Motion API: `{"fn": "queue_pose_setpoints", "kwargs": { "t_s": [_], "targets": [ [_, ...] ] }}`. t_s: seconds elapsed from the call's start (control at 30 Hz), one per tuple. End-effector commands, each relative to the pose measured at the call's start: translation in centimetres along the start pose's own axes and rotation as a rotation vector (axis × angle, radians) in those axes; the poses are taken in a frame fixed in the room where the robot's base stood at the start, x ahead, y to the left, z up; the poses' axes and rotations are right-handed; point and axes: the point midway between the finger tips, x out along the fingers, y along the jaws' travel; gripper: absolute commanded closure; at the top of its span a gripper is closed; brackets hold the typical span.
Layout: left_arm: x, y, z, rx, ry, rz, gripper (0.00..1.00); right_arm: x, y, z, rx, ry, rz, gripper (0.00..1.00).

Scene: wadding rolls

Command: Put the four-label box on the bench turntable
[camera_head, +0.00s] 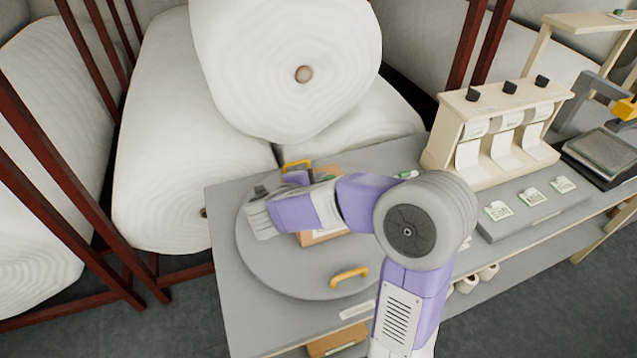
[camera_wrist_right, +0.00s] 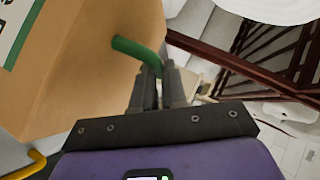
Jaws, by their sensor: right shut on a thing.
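The cardboard box (camera_head: 322,238) is on the round grey turntable (camera_head: 300,283), mostly hidden behind my right arm. In the wrist view the box (camera_wrist_right: 95,75) fills the upper left, with part of a green-edged white label (camera_wrist_right: 18,25). My right gripper (camera_wrist_right: 158,78) is shut on a green bent handle (camera_wrist_right: 135,48) close to the box. My left gripper is not in view.
The turntable has a yellow handle (camera_head: 349,275) at its front and another at its back. A label dispenser (camera_head: 500,125) and a grey strip with several labels (camera_head: 533,208) are on the bench's right. Large white wadding rolls (camera_head: 290,60) in dark red racks stand behind.

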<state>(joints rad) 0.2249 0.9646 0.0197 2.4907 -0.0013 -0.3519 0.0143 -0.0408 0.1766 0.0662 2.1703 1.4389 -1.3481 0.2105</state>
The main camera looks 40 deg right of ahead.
Motion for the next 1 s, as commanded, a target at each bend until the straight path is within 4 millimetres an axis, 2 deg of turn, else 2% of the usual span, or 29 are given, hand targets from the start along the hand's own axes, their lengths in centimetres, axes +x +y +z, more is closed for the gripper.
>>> {"fn": "queue_pose_setpoints", "kwargs": {
  "t_s": [0.03, 0.07, 0.1, 0.23, 0.27, 0.53, 0.67, 1.0],
  "targets": [
    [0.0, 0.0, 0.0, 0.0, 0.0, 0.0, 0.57, 0.0, 0.0, 0.0, -0.001, 0.0, 0.0, 1.0],
    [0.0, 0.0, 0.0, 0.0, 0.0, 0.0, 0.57, 0.0, 0.1, 0.0, -0.003, 0.0, 0.003, 0.86],
    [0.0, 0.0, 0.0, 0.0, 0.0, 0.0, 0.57, 0.0, 0.1, 0.0, -0.003, 0.0, 0.003, 0.8],
    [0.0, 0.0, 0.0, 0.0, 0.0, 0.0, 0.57, 0.0, 0.1, 0.0, -0.003, 0.0, 0.002, 0.6],
    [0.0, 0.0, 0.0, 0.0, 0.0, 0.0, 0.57, 0.0, 0.1, 0.0, -0.003, 0.0, 0.002, 0.59],
    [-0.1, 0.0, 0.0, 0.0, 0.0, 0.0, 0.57, -0.1, 0.0, 0.0, -0.002, 0.0, 0.001, 0.59],
    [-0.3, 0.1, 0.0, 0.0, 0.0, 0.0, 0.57, -1.1, -0.1, 0.0, -0.002, -0.002, 0.001, 0.59],
    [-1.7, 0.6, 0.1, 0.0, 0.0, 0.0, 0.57, -8.1, -0.2, 0.0, -0.003, -0.005, -0.001, 0.59]
  ]
}}
